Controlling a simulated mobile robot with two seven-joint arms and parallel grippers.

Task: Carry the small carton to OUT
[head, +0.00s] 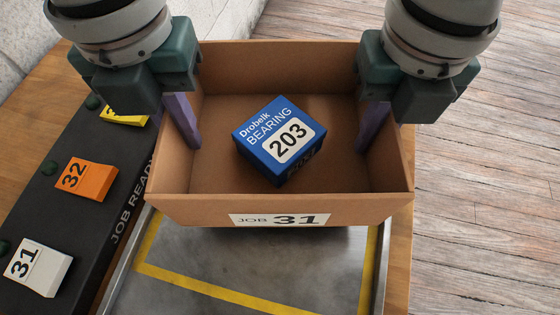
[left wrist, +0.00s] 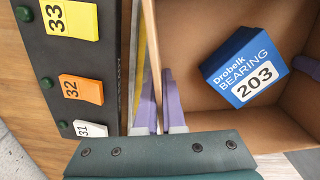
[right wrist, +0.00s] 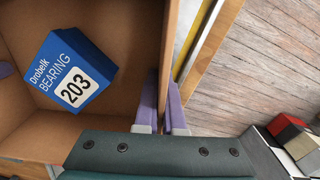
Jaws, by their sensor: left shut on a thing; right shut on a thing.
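The small open carton (head: 185,208) is brown, with a white "JOB 31" label on its near wall, and it is held above the bench in the head view. A blue "Drobelk BEARING 203" box (head: 278,140) lies inside it, also seen in the left wrist view (left wrist: 243,68) and right wrist view (right wrist: 72,72). My left gripper (left wrist: 160,118) is shut on the carton's left wall, one purple finger on each side. My right gripper (right wrist: 163,118) is shut on the right wall the same way. No OUT marking can be read.
A black "JOB READY" board (head: 95,165) at the left carries a white 31 tag (head: 38,267), an orange 32 tag (head: 86,179) and a yellow 33 tag (left wrist: 70,19). A grey metal plate (head: 220,266) with a yellow outline lies below the carton.

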